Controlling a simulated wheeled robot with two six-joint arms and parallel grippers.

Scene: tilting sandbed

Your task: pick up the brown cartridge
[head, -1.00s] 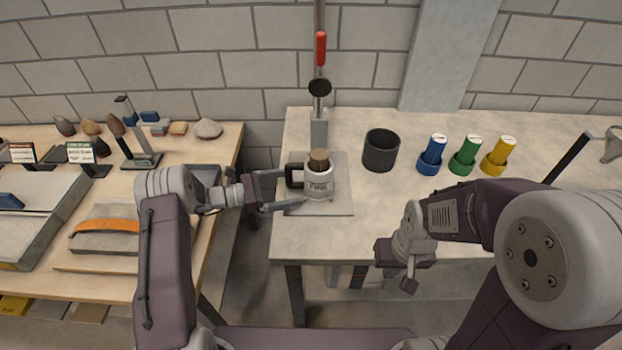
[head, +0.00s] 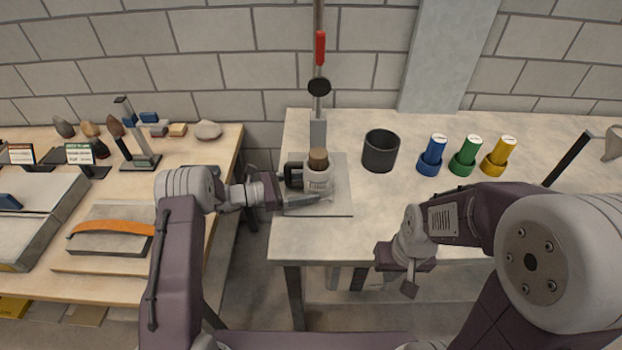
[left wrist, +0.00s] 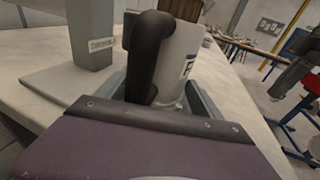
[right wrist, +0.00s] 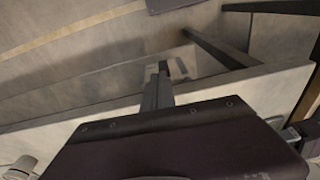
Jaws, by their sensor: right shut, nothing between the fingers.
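A brown cylinder (head: 318,158), which looks like the brown cartridge, stands upright in the top of a white labelled vessel (head: 317,182) with a black handle (head: 293,175). The vessel stands on a grey plate (head: 335,205). In the left wrist view the black handle (left wrist: 148,50) and white body (left wrist: 178,55) are close in front of my palm; the brown part (left wrist: 188,8) is cut off at the top. My left gripper (head: 318,198) is low, its fingers apart on either side of the vessel; contact cannot be told. My right gripper (head: 409,289) is shut and empty before the table edge.
A post with a red handle (head: 320,48) rises behind the vessel. A dark cup (head: 380,151) and blue (head: 432,155), green (head: 465,155) and yellow (head: 499,156) cartridges stand to the right. A side table (head: 190,160) holds stones and trays.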

